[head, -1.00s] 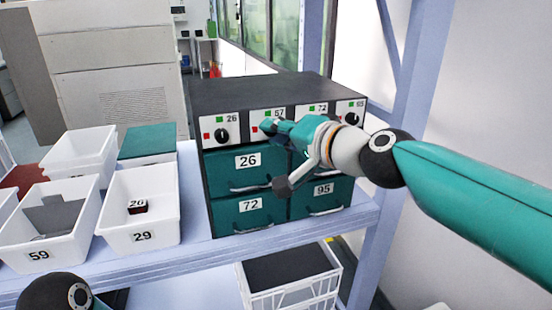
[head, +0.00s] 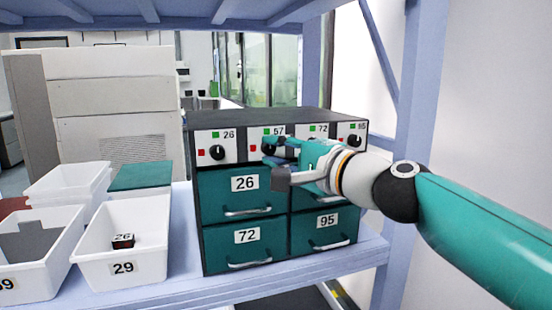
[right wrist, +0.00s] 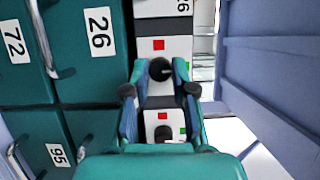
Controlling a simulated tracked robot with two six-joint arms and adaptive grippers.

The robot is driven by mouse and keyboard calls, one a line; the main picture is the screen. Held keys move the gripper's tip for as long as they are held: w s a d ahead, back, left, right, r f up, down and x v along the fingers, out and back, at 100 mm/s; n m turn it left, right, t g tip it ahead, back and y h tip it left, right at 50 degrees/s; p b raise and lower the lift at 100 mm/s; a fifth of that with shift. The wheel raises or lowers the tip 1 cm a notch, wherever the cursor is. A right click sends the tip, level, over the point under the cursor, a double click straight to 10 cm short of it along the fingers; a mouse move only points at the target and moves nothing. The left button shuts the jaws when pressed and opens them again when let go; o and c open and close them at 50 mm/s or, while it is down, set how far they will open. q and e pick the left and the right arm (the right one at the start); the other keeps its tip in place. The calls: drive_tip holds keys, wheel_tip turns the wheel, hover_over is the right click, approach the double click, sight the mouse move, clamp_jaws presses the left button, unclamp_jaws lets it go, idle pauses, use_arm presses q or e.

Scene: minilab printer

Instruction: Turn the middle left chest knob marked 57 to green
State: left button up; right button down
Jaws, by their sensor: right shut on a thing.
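The dark chest (head: 270,116) stands on the shelf with several white knob panels above teal drawers. The panel marked 57 (head: 279,132) is second from the left, with a green square (head: 267,131) above and a red square (head: 253,149) at left. My right gripper (head: 271,149) is at this panel, shut on its black knob, and covers much of it. In the right wrist view the knob (right wrist: 160,69) sits between the two fingers (right wrist: 160,91), beside a red square (right wrist: 158,45). Which mark the knob points to is unclear. My left gripper is not in view.
Knob 26 (head: 217,152) is close at left; knob 95 (head: 355,140) is at the right end. White bins (head: 152,211) stand left of the chest. A blue shelf post (head: 408,130) rises at right, and another shelf (head: 180,12) hangs overhead.

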drive_tip(key=shift+f, duration=0.25)
drive_tip(key=c, duration=1)
unclamp_jaws()
drive_tip(key=shift+w, duration=0.1)
drive_tip(key=shift+o, duration=0.2)
drive_tip(key=shift+r, duration=0.15)
drive_tip(key=shift+s+d, duration=0.35)
drive_tip(key=shift+s, duration=0.1)
drive_tip(key=v, duration=1.1)
